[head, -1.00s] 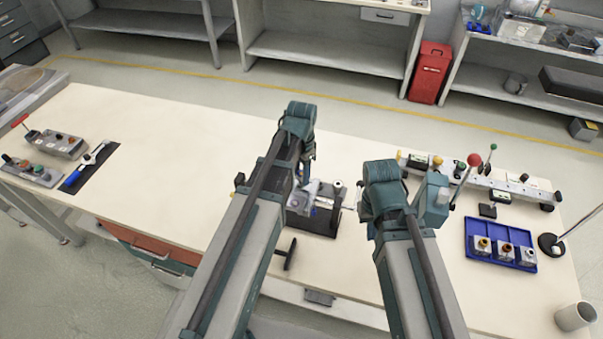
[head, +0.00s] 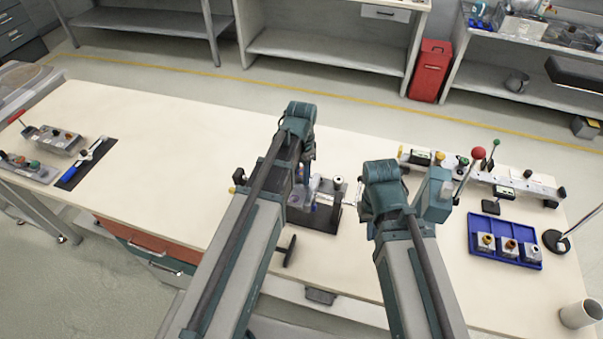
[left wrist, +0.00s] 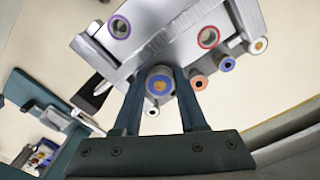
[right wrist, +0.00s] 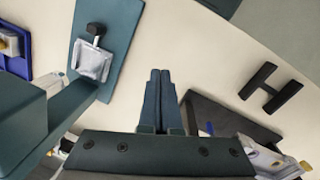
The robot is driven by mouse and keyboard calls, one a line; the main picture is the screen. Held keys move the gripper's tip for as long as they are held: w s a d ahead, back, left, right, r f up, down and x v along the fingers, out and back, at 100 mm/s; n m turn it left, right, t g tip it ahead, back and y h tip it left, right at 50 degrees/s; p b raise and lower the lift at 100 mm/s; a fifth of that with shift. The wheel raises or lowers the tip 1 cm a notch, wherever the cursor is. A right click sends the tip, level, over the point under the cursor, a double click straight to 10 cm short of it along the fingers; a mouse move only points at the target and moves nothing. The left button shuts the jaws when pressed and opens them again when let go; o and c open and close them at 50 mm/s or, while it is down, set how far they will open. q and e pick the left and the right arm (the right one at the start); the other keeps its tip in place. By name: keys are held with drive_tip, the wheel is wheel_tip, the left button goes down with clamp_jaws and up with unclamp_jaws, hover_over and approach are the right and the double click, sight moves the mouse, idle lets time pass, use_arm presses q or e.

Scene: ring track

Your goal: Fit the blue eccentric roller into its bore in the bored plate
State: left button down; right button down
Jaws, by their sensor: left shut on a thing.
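The blue-ringed roller (left wrist: 161,84) with an orange-brown centre is between the fingers of my left gripper (left wrist: 158,98) in the left wrist view. The grey bored plate (left wrist: 165,35) is just beyond the fingertips, with a purple-ringed bore (left wrist: 119,27) and a red-ringed bore (left wrist: 208,37). Whether the roller touches the plate, or sits in a bore behind it, I cannot tell. In the head view my left arm partly hides the plate's dark stand (head: 320,218). My right gripper (right wrist: 159,75) has its fingers together, with nothing visible between them.
Orange-ringed (left wrist: 197,83) and blue-ringed (left wrist: 227,64) pieces are beside the plate. A blue tray (head: 479,243) with several small blocks lies at the right. A dark H-shaped piece (right wrist: 271,88) lies on the table. The table's left middle is clear.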

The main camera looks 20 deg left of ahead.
use_arm(q)
drive_tip(key=shift+c, duration=1.9)
unclamp_jaws()
drive_tip(key=shift+r, duration=0.1)
wheel_tip(320, 180, up, 14)
drive_tip(key=p, duration=1.4)
drive_tip(key=shift+f, duration=0.2)
drive_tip(key=shift+a, duration=0.1)
drive_tip(key=s+d+f+n+b, duration=0.1)
drive_tip(key=s+d+f+b, duration=0.3)
drive_tip(key=s, duration=0.3)
drive_tip(key=s+d+f+n+y+b, duration=0.1)
drive_tip(key=s+d+f+n+b, duration=0.1)
drive_tip(key=s+d+f+b, duration=0.3)
drive_tip(key=shift+s+d+f+b, duration=0.35)
drive_tip(key=shift+s+d, duration=0.5)
drive_tip(key=shift+s, duration=0.3)
